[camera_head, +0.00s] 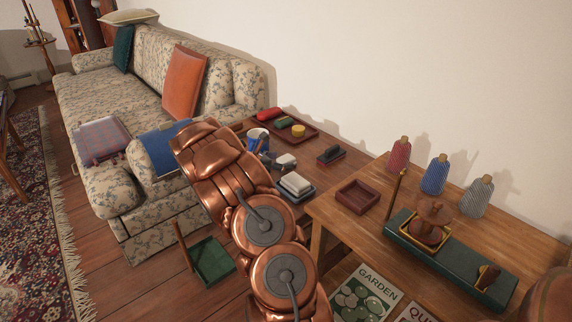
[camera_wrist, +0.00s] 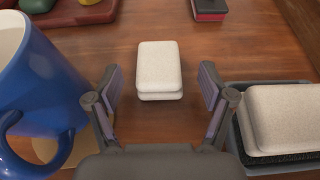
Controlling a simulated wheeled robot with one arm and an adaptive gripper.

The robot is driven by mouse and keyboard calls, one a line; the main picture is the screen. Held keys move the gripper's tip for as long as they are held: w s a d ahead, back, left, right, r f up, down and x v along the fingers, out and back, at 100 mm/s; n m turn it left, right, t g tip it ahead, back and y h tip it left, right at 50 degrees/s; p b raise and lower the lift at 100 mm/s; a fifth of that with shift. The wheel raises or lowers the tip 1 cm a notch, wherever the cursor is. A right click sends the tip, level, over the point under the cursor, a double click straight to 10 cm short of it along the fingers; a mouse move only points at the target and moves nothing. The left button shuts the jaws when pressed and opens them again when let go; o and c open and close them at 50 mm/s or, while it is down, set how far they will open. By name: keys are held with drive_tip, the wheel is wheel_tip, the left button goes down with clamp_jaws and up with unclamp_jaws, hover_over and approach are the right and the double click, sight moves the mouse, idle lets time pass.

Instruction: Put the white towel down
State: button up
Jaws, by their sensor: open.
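The white towel (camera_wrist: 160,62), a small folded pad with two layers, appears to lie flat on the brown wooden table in the wrist view. It also shows in the head view (camera_head: 287,160), just beyond the fingers. My gripper (camera_wrist: 160,82) is open, with one finger on each side of the towel's near end and clear gaps to both. In the head view my gripper (camera_head: 273,160) is low over the table, partly hidden by my copper arm. A second, similar white pad (camera_wrist: 290,112) sits on a dark tray to the right.
A blue mug (camera_wrist: 35,85) stands close to my left finger. The dark tray (camera_wrist: 236,140) is close on the right. A red tray (camera_head: 313,137) with small coloured items and a dark red-based block (camera_head: 331,156) are farther back. Bare wood lies around the towel.

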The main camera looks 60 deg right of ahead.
sight(285, 158)
drive_tip(key=x, duration=0.2)
drive_tip(key=shift+d+f, duration=0.15)
drive_tip(key=shift+d, duration=0.1)
drive_tip(key=c, duration=1.3)
wheel_tip(285, 158, up, 4)
drive_tip(key=shift+r+p, duration=0.1)
drive_tip(key=shift+p, duration=0.5)
drive_tip(key=w+a, duration=0.1)
drive_tip(key=a, duration=0.4)
drive_tip(key=w+a+p, duration=0.1)
drive_tip(key=w+a, duration=0.1)
drive_tip(key=a, duration=0.3)
drive_tip(key=w+a+r+p, duration=0.1)
drive_tip(key=a, duration=0.4)
drive_tip(key=shift+w+a, duration=0.2)
drive_tip(key=shift+w, duration=0.2)
